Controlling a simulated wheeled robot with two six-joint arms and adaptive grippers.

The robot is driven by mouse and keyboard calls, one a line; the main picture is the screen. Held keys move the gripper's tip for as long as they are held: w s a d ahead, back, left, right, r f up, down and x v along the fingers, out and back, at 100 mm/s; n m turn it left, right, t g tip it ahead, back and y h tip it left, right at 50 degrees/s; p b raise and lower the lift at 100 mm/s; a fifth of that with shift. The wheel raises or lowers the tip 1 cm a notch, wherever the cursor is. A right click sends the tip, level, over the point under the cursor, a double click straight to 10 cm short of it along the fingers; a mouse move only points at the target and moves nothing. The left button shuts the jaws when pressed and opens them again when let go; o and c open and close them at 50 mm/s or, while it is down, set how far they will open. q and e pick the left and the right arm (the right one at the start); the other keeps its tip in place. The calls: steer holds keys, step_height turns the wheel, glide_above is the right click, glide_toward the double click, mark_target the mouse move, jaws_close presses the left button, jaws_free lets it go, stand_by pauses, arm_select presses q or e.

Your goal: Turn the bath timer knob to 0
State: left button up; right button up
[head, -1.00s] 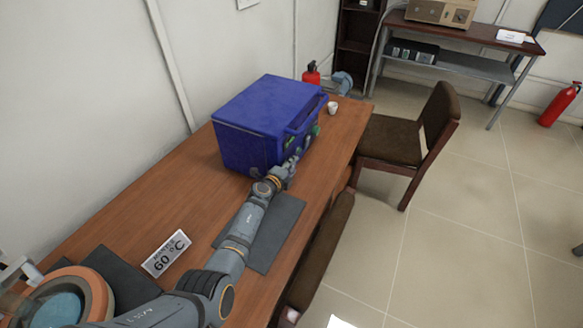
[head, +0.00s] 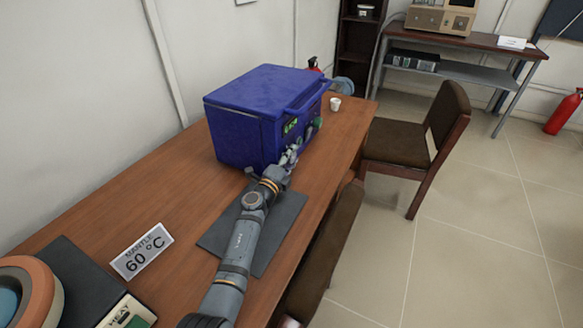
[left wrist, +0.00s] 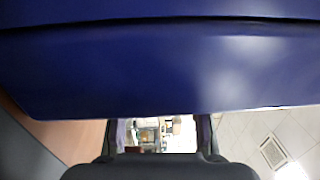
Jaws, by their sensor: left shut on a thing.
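The blue bath (head: 250,115) stands on the wooden table, with a handle bar, a green-lit display (head: 291,126) and dark green knobs (head: 317,122) on its front. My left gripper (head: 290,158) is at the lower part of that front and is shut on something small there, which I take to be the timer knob. The knob itself is hidden by the fingers, so its setting cannot be read. In the left wrist view the bath's blue surface (left wrist: 160,65) fills the top, above my left gripper (left wrist: 160,135). My right gripper is not in view.
A grey mat (head: 285,225) lies under my left arm. A "MANTLE 60 °C" sign (head: 142,251) and an orange-rimmed mantle (head: 45,285) are at the left. A white cup (head: 335,104) stands beyond the bath. Chairs (head: 400,140) line the table's right side.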

arm_select(q)
steer(key=o, duration=1.2)
steer(key=v, duration=0.7)
steer(key=shift+s+a, duration=0.1)
steer(key=shift+s, duration=0.15)
